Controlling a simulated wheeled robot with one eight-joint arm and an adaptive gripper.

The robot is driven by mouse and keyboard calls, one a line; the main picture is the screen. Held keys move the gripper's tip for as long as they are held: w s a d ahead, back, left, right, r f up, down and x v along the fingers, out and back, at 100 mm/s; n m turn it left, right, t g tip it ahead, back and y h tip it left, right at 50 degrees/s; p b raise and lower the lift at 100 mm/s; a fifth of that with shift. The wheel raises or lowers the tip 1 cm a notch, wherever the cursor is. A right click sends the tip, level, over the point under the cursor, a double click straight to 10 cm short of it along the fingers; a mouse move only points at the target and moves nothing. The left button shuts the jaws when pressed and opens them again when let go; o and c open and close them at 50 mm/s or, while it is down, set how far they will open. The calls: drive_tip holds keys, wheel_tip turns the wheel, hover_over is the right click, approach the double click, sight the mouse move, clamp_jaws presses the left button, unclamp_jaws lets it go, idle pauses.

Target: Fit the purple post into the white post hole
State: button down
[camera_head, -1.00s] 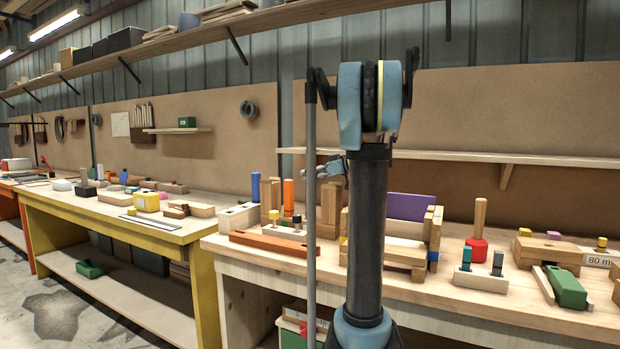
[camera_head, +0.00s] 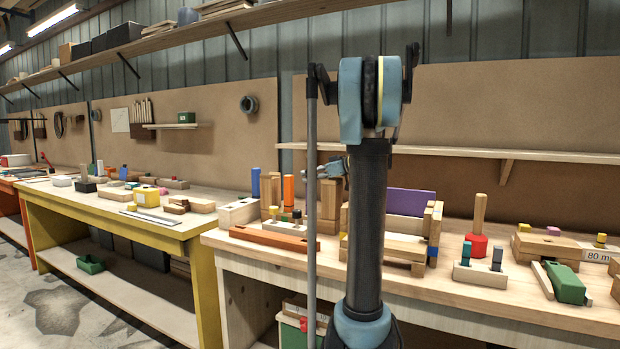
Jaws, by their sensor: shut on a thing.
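Part of my gripper (camera_head: 328,170) shows behind the thin grey rod and the dark column of my arm, above the back of the near workbench. My gripper is shut, but what it holds is hidden. I cannot make out a purple post. A wide purple panel (camera_head: 411,202) stands in a wooden frame right of my column. I cannot make out the white post hole.
The near workbench (camera_head: 470,307) also bears an orange post (camera_head: 289,190), a wooden post on a red base (camera_head: 476,246), a green block (camera_head: 567,284) and a long orange-brown bar (camera_head: 273,238). A cluttered yellow table (camera_head: 110,220) stands left. Bare benchtop shows along the front.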

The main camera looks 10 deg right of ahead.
drive_tip(key=shift+f, duration=0.45)
drive_tip(key=c, duration=1.3)
unclamp_jaws()
drive_tip(key=shift+c, duration=0.2)
drive_tip(key=shift+o, duration=0.3)
drive_tip(key=shift+s, duration=0.1)
